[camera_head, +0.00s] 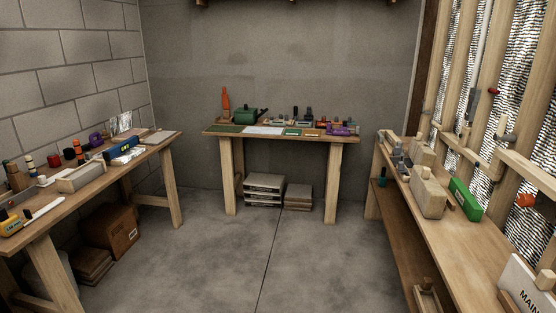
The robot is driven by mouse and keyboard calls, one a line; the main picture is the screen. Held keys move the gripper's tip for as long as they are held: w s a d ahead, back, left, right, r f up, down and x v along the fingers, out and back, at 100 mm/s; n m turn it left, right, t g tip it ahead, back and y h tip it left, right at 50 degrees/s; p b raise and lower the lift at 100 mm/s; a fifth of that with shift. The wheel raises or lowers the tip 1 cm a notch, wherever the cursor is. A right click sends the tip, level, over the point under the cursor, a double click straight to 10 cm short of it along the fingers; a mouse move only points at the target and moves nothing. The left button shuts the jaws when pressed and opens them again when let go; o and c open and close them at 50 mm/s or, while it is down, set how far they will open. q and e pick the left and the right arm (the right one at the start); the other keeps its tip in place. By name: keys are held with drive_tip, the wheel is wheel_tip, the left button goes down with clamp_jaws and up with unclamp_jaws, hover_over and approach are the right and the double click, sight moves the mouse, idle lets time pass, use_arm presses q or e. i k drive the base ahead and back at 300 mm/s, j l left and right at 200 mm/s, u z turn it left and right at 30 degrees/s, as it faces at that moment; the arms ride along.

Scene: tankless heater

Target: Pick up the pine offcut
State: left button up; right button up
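I cannot single out the pine offcut with certainty from here. Pale, wood-coloured blocks stand on the right bench: a larger block (428,197) nearer me and another block (423,151) behind it. Either may be wood, but I cannot tell. Neither of my grippers shows in the head view.
A right bench (424,241) runs along the stud wall, with a green box (465,199) on it. A back table (219,133) and a left bench (73,206) hold many small items. A cardboard box (111,231) sits under the left bench. The middle floor is clear.

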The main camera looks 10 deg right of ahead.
sight(390, 137)
drive_tip(key=i+l+z, duration=0.1)
drive_tip(key=i+z, duration=0.15)
drive_tip(key=i, duration=0.95)
drive_tip(key=i+j+z, duration=0.15)
drive_tip(key=i+z, duration=0.15)
drive_tip(key=i, duration=0.9)
